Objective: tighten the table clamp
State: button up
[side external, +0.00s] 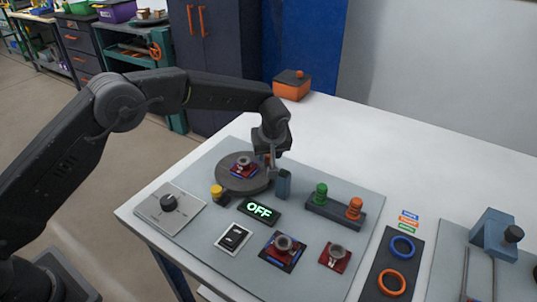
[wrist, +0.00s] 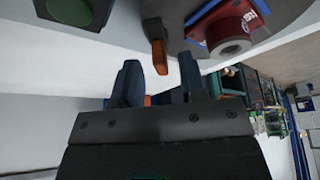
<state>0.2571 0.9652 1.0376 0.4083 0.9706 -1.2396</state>
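The grey round table (side external: 232,184) stands on the mat and carries a red part with a grey round boss (side external: 244,163) on a blue base. In the wrist view, the disc (wrist: 285,22) and the red part (wrist: 232,28) are at the top right. A small orange lever (wrist: 158,56), apparently the table clamp, sticks out beside the disc's edge. My gripper (side external: 269,158) points down at the disc's back right edge. In the wrist view, my gripper's dark fingers (wrist: 160,75) are apart, with the lever in the gap between them. I cannot tell whether either finger touches it.
A rack with green (side external: 320,194) and orange pegs is to the right. The lit OFF sign (side external: 259,210), a knob panel (side external: 169,207) and a yellow button (side external: 217,192) are in front.

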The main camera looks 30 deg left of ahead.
jog(key=shift+w+a+f, duration=0.2)
jog(key=shift+f, duration=0.4)
jog(key=shift+c, duration=0.4)
grip_shut()
